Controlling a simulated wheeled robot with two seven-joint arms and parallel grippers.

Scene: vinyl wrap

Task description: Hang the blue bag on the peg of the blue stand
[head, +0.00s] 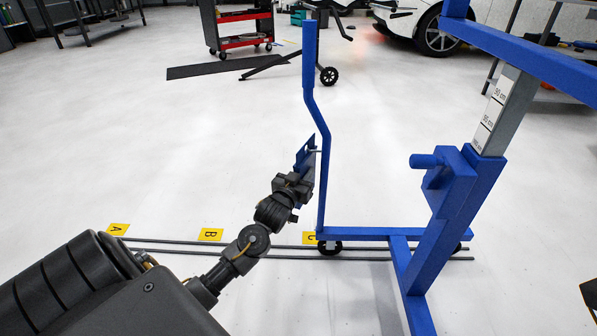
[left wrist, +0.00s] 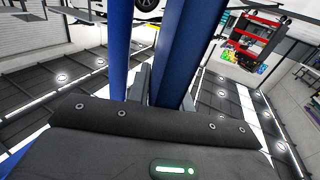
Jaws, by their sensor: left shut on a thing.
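The blue bag (head: 304,153) shows in the head view as a small, flat blue piece at the tip of my left arm. My left gripper (head: 298,183) is shut on it and hides its lower part. The blue stand (head: 317,120) has a bent upright just right of the bag. My right gripper is not in view.
The stand's base (head: 375,233) rests on small wheels by two floor rails (head: 180,246). Yellow markers A, B and C lie along the rails. A red tool cart (head: 240,40) and a white car (head: 400,20) stand at the back. The floor to the left is clear.

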